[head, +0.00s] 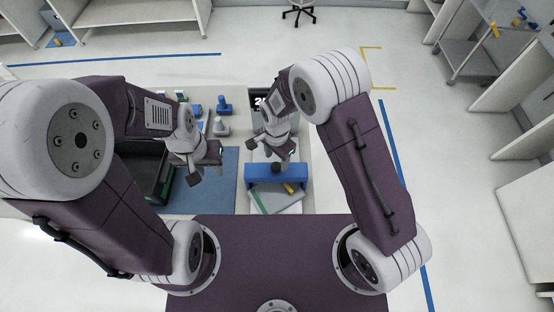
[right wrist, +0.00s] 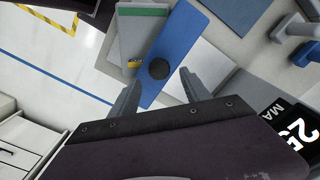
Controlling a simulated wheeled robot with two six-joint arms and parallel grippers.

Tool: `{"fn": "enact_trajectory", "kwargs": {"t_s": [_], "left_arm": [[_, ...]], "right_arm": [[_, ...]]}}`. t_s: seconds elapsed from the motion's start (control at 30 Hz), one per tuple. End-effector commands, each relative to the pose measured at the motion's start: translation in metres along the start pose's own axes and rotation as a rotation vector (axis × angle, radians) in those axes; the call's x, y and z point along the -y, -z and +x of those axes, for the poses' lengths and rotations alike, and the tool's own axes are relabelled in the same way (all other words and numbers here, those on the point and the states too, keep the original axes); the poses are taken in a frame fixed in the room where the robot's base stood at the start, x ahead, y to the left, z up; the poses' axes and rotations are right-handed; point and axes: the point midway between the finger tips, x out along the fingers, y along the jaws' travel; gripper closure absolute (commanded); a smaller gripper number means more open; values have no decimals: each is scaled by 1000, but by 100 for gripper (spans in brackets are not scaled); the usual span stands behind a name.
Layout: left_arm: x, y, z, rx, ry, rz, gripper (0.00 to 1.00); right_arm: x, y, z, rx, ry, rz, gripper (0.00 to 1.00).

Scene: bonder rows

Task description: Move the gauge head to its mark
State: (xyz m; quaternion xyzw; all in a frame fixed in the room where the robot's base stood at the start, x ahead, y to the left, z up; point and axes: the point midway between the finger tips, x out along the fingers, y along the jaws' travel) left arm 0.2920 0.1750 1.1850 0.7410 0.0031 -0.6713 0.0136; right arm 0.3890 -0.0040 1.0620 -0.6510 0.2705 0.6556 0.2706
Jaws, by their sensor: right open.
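A dark round knob (right wrist: 159,68), which may be the gauge head, sits over a blue bar (right wrist: 176,42) in the right wrist view. In the head view the dark knob (head: 277,167) shows at the blue bar (head: 262,174), just below my right gripper (head: 271,154). My right gripper (right wrist: 157,90) is open, its fingers on either side of the knob and apart from it. My left gripper (head: 206,168) hangs above the blue mat with its fingers apart and nothing seen between them. I cannot make out the mark.
A grey plate with a green strip (right wrist: 143,11) and a small yellow piece (right wrist: 134,64) lie beside the bar. The blue mat (head: 212,199) is bare in front. Blue and grey fixtures (head: 224,104) stand behind. A black sign (right wrist: 291,135) and a black bin (head: 148,172) flank the work area.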

Motion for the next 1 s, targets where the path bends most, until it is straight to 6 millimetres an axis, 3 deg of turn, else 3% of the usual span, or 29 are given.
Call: {"fn": "enact_trajectory", "kwargs": {"t_s": [0.2,0.53,0.73,1.0], "left_arm": [[0,1,-14,0,0,0,64],[0,1,-13,0,0,0,64],[0,1,-13,0,0,0,64],[0,1,-13,0,0,0,64]], "right_arm": [[0,0,31,0,-1,0,45],[0,0,38,0,2,0,45],[0,0,38,0,1,0,100],[0,0,38,0,1,0,100]]}}
